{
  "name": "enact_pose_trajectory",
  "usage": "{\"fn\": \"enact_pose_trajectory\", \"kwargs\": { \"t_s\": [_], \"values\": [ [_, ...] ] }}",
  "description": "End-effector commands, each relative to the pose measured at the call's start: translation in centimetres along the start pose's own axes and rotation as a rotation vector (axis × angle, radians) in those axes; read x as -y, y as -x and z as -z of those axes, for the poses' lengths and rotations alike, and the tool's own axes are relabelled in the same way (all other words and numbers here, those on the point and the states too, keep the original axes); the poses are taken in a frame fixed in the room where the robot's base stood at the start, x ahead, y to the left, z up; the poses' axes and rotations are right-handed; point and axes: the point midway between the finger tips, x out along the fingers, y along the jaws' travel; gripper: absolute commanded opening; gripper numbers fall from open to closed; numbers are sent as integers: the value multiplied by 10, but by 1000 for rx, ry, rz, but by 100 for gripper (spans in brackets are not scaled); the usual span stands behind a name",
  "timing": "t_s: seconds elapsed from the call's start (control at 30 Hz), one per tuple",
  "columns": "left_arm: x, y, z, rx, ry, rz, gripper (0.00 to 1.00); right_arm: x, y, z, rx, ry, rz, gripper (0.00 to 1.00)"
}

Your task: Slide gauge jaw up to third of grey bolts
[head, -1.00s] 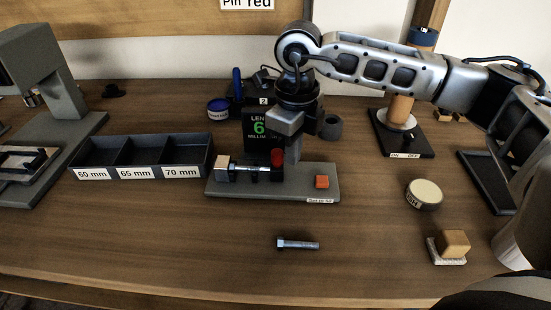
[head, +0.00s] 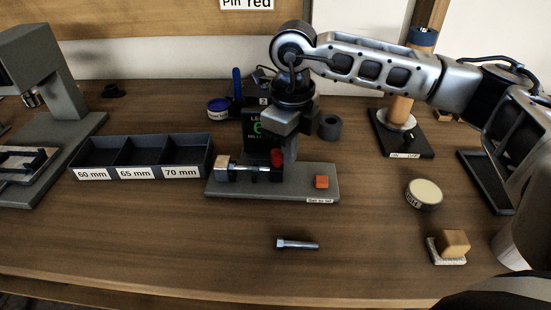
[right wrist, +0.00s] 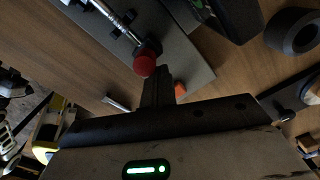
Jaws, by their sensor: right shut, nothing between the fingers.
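The length gauge has a grey base (head: 225,190) with a block at its left end. A grey bolt (head: 248,168) lies along it in dark supports. The sliding jaw's red knob (head: 277,158) is at the bolt's right end; it also shows in the right wrist view (right wrist: 145,63). My right gripper (head: 289,158) points down, shut and empty, just right of the red knob. In the right wrist view its fingers (right wrist: 157,88) are close beside the knob; I cannot tell whether they touch. A loose grey bolt (head: 297,244) lies on the table in front. My left gripper is not in view.
A tray (head: 140,157) marked 60, 65 and 70 mm stands left of the gauge. The display (head: 252,145) behind is partly hidden by my gripper. An orange button (head: 321,182) is on the base's right. A round tin (head: 424,194) and a wooden block (head: 454,243) stand right.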

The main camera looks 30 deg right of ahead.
Motion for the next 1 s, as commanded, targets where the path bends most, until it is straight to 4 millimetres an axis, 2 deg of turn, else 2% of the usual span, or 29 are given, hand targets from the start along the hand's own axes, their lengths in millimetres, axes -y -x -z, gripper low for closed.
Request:
{"fn": "enact_pose_trajectory", "kwargs": {
  "t_s": [0.57, 1.0],
  "values": [
    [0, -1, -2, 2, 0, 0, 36, 6, 3, 10, 3, 1, -1, 0],
    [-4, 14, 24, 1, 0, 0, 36, 6, 45, 10, 3, 0, 0, 0]
  ]
}}
